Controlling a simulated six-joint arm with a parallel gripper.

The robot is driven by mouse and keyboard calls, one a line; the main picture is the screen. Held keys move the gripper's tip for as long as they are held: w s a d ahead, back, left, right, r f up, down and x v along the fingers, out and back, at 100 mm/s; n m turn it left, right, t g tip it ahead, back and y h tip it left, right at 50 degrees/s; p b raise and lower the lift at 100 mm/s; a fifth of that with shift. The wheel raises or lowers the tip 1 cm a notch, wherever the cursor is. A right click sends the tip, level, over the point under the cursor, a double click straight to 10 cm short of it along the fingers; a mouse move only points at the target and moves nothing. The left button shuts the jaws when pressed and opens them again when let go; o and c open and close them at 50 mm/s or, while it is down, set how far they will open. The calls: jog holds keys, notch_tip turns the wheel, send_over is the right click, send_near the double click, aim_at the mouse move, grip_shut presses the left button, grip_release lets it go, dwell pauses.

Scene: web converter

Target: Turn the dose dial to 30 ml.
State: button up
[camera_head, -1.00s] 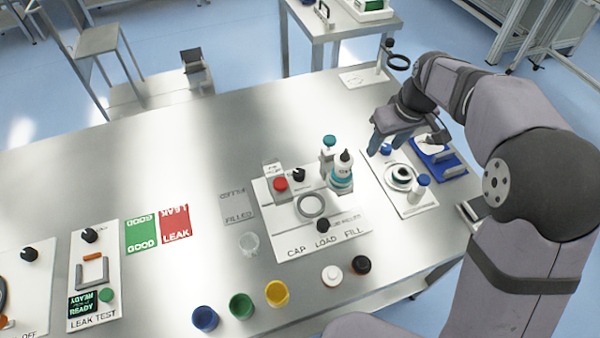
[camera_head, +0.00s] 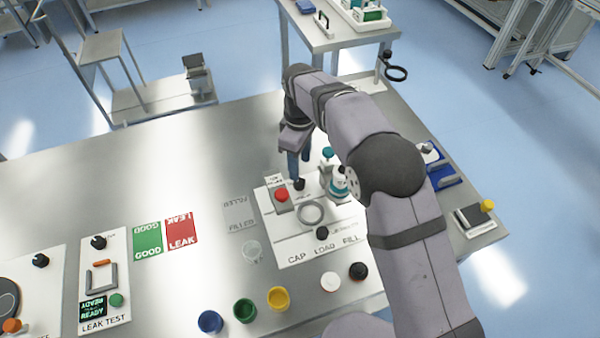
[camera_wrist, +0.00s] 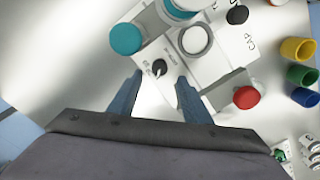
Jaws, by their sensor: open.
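The dose dial (camera_head: 299,184) is a small black knob on the white fill station panel (camera_head: 290,250), beside the red button (camera_head: 282,195). In the wrist view the dial (camera_wrist: 159,67) has a white pointer mark and small scale print too small to read. My gripper (camera_head: 299,168) is open, pointing down above the dial. In the wrist view the dial shows between the two blue fingertips of my gripper (camera_wrist: 160,76), with a gap on each side. I cannot tell how high the fingertips are above it, and no contact shows.
A teal-capped dispenser (camera_head: 328,155) and a teal-labelled bottle (camera_head: 338,185) stand close right of the dial. A grey ring (camera_head: 311,213) lies in front. Blue, green and yellow cups (camera_head: 244,310) stand at the front.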

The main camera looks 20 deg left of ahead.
aim_at(300, 182)
jog(key=shift+f+p, duration=1.1)
jog(key=shift+f, duration=2.6)
jog(key=shift+c, duration=0.2)
jog(key=c, duration=1)
